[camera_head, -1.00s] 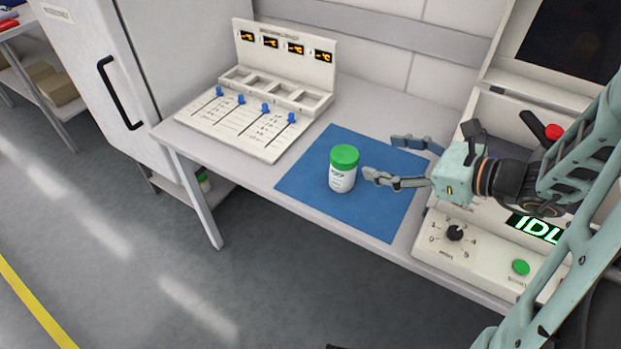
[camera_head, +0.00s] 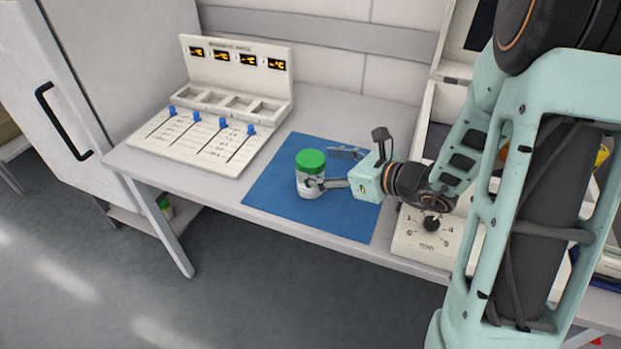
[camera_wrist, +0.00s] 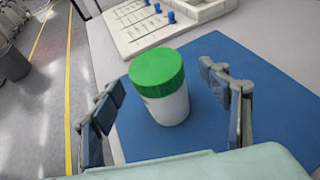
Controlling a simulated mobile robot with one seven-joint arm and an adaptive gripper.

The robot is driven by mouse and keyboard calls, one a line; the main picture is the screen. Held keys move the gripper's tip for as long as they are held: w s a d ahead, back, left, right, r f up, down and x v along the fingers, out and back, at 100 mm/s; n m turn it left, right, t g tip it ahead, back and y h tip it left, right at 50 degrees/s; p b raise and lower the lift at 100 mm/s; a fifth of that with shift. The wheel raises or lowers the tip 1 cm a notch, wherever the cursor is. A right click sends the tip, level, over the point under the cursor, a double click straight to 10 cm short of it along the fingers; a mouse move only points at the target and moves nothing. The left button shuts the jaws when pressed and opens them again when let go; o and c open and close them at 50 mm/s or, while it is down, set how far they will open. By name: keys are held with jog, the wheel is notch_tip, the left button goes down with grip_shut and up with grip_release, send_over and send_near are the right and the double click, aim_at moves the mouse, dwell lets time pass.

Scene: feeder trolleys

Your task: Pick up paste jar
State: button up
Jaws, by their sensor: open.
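The paste jar (camera_head: 309,187) is white with a green lid and stands upright on a blue mat (camera_head: 275,205). It also shows in the wrist view (camera_wrist: 167,108). My gripper (camera_head: 331,168) comes in from the right, low over the mat. In the wrist view my gripper (camera_wrist: 172,105) is open, with one finger on each side of the jar. A gap shows between the jar and each finger there. In the head view the near finger covers part of the jar's lower body.
A sloped panel (camera_head: 195,140) with blue sliders and a tray rack with orange displays stand behind left on the bench (camera_head: 340,105). A machine with a dial (camera_head: 431,223) is at the right. Another green-lidded jar (camera_head: 165,208) sits on the lower shelf. The bench's front edge is close.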

aim_at(310, 163)
jog(key=x, duration=0.3)
jog(key=shift+a+f, duration=0.1)
jog(key=shift+a, duration=0.1)
jog(key=shift+c, duration=0.3)
jog(key=c, duration=1.8)
